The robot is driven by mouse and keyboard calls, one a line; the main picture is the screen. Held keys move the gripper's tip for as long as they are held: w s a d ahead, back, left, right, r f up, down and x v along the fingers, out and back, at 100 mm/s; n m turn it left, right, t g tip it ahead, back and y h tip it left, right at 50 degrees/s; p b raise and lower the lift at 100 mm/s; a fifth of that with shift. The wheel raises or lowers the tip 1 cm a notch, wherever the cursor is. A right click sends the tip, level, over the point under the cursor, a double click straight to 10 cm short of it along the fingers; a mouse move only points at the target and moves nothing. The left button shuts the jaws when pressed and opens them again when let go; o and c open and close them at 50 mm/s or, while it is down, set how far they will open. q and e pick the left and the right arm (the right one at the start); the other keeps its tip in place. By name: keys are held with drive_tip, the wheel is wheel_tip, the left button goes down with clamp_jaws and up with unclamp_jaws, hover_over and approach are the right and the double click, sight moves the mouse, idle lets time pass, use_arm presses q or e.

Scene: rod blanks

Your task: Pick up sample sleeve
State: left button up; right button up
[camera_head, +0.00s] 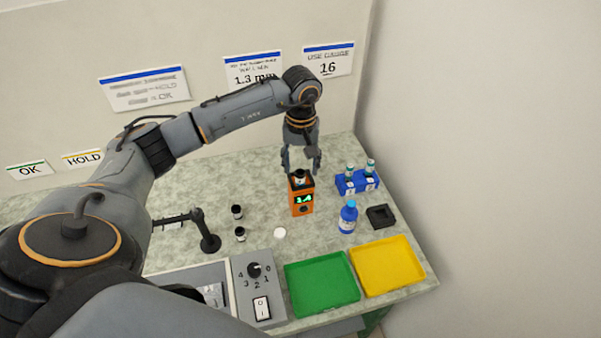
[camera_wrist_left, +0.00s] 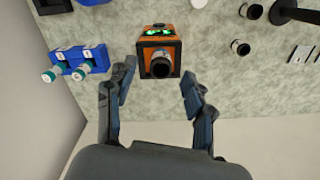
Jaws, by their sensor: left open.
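A dark sleeve with a white band (camera_head: 300,176) stands in the top of the orange device (camera_head: 302,203), whose green display seems to read 1.4. In the left wrist view the sleeve (camera_wrist_left: 161,66) shows its dark round end in the orange device (camera_wrist_left: 160,46). My left gripper (camera_head: 301,167) points down over the device, its fingers apart on either side of the sleeve. In the left wrist view the open fingers (camera_wrist_left: 159,73) flank the sleeve with gaps on both sides; nothing is held. Two similar dark sleeves (camera_head: 237,212) stand on the bench to the left. My right gripper is not seen.
A blue rack (camera_head: 357,184) with capped vials and a blue bottle (camera_head: 348,217) stand right of the device. A black holder (camera_head: 381,216), green tray (camera_head: 321,285) and yellow tray (camera_head: 388,266) lie nearer. A black stand (camera_head: 207,238) is at left.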

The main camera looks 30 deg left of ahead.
sight(300, 172)
use_arm(q)
drive_tip(key=shift+a+f+p, duration=0.15)
drive_tip(key=shift+f+p, duration=0.15)
drive_tip(key=shift+f, duration=1.2)
drive_tip(key=c, duration=0.9)
drive_tip(key=shift+r, duration=0.1)
